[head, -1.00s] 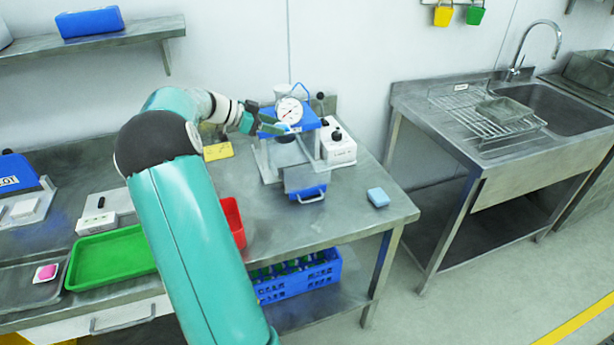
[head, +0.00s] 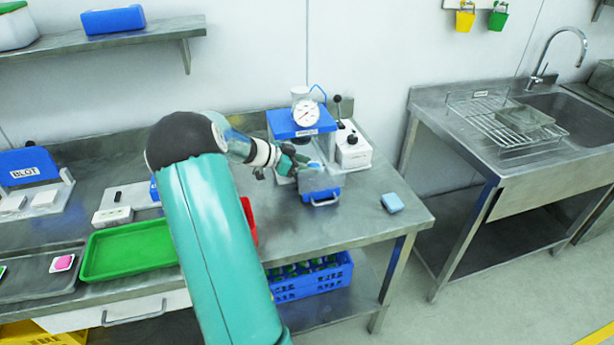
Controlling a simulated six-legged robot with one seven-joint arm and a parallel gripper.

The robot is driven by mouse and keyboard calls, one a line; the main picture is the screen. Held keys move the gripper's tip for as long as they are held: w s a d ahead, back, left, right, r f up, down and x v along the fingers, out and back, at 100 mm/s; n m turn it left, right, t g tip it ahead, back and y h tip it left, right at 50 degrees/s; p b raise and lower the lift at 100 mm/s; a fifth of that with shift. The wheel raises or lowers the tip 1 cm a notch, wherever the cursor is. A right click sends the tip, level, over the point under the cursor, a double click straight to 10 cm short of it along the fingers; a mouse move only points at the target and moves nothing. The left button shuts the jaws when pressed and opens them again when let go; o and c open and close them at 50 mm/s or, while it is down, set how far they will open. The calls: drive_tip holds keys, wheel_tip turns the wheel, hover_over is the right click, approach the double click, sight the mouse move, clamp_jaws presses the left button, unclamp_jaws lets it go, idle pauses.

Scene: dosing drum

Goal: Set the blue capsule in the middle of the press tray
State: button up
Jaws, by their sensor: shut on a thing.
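My gripper (head: 306,165) is shut on the small light-blue capsule (head: 315,164). Only a little of the capsule shows between the fingers. The gripper is in front of the blue press (head: 298,122) with its round white gauge, below the press head. The grey press tray (head: 321,183) sticks out at the front of the press, above a blue front with a metal handle. The capsule appears over the back part of the tray. I cannot tell whether it touches it.
A white box with a black knob (head: 353,146) stands right of the press. A light-blue block (head: 392,203) lies near the table's right end. A green tray (head: 128,250) and a red bin (head: 249,220) are to the left. The table right of the press tray is mostly clear.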

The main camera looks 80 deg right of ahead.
drive_tip(key=shift+f, duration=2.05)
drive_tip(key=shift+f, duration=0.15)
drive_tip(key=o, duration=1)
drive_tip(key=shift+o, duration=0.2)
drive_tip(key=shift+w+a+r, duration=0.1)
drive_tip(key=shift+w+r, duration=0.2)
drive_tip(key=v, duration=1.1)
drive_tip(key=shift+w+a, duration=0.1)
